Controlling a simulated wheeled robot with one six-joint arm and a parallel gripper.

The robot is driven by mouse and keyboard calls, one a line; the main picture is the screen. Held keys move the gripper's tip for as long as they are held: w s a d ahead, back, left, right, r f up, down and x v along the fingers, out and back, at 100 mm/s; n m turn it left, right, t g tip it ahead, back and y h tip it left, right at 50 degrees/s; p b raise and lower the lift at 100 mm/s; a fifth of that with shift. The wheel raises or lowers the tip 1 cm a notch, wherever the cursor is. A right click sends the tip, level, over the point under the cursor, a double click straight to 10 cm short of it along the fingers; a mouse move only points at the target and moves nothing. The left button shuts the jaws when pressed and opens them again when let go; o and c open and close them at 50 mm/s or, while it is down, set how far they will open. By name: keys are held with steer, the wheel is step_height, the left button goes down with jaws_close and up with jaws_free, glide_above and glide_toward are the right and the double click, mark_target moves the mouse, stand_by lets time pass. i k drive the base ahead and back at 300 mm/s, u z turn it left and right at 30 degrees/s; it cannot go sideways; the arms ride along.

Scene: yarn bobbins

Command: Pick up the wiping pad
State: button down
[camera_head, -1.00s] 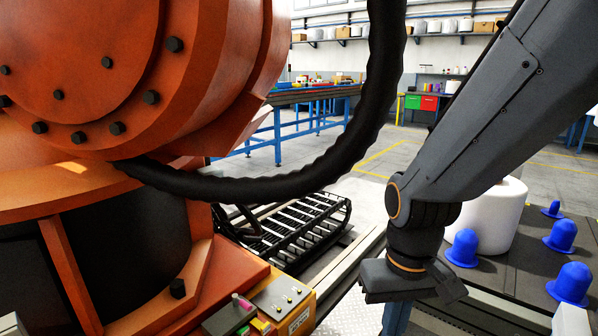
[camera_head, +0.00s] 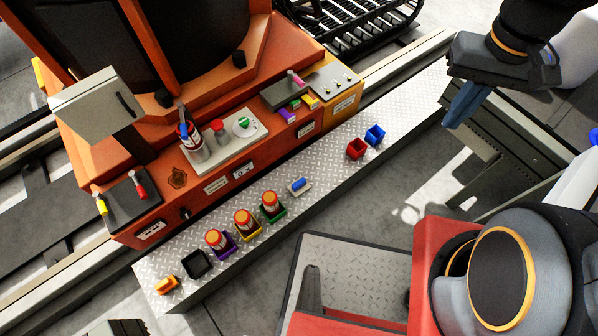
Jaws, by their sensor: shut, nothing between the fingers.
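A small pale pad with a blue grip on top (camera_head: 299,187), which looks like the wiping pad, lies on the diamond-plate step (camera_head: 330,160), right of the green-based bobbin. My gripper (camera_head: 458,115) is at the upper right, pointing down, well to the right of and apart from the pad. Its blue fingers look shut and empty.
Several red-and-white bobbins in coloured trays (camera_head: 245,222), a black tray (camera_head: 196,263) and an orange item (camera_head: 166,285) line the step's left part. A red bin (camera_head: 356,148) and a blue bin (camera_head: 375,135) stand right of the pad. The orange machine (camera_head: 200,185) borders the step.

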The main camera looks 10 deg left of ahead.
mark_target(300, 186)
steer(key=u, duration=2.25)
steer(key=k, duration=0.8)
steer(key=z, duration=0.5)
